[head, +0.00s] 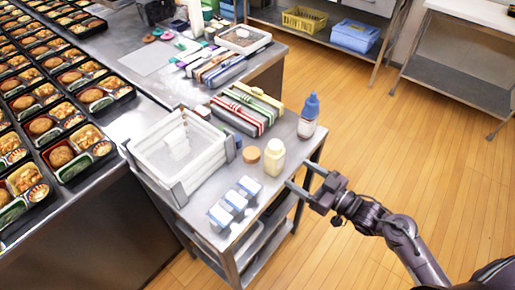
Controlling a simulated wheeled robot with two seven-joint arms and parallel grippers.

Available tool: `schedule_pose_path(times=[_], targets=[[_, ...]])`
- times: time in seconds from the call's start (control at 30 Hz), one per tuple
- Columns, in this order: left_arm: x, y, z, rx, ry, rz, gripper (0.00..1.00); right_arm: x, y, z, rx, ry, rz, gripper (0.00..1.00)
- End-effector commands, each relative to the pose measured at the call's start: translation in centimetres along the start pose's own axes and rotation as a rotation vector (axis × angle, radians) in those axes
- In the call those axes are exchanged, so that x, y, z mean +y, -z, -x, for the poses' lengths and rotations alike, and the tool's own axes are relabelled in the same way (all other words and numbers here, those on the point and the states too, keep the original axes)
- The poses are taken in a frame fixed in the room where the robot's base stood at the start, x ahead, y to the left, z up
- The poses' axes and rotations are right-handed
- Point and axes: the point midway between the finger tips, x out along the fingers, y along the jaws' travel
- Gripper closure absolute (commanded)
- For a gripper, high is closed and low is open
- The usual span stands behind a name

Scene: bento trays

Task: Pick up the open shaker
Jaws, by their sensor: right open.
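A cream-coloured shaker (274,160) stands upright on the small metal cart (205,196), near its right edge. A round brown lid or cork-like piece (251,155) lies on the cart just left of it. Whether the shaker's top is open is too small to tell. My right gripper (299,177) comes in from the lower right. My left gripper is not in view.
A blue-topped bottle (308,117) stands behind the shaker. Several small white-and-blue boxes (235,201) lie in front. A white crate (150,165) and striped packs (237,113) fill the cart's left and back. Bento trays (75,160) cover the left counter. Open floor lies right.

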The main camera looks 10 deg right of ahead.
Motion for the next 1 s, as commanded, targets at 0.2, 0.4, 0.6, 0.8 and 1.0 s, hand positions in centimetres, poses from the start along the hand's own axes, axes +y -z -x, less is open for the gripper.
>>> schedule_pose_path(times=[0.2,0.4,0.6,0.8,1.0], targets=[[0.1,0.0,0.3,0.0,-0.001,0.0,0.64,-1.1,3.0,-1.1,0.047,0.048,0.019,0.32],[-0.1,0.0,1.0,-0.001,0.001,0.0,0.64,-1.2,3.2,-3.4,0.045,0.046,0.018,0.32],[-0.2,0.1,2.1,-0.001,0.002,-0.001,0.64,-1.5,3.8,-6.4,0.045,0.045,0.018,0.32],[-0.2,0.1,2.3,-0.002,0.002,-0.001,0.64,-1.6,3.6,-7.9,0.043,0.046,0.02,0.32],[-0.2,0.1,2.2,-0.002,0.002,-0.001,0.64,-1.6,3.5,-7.9,0.042,0.045,0.02,0.32]])
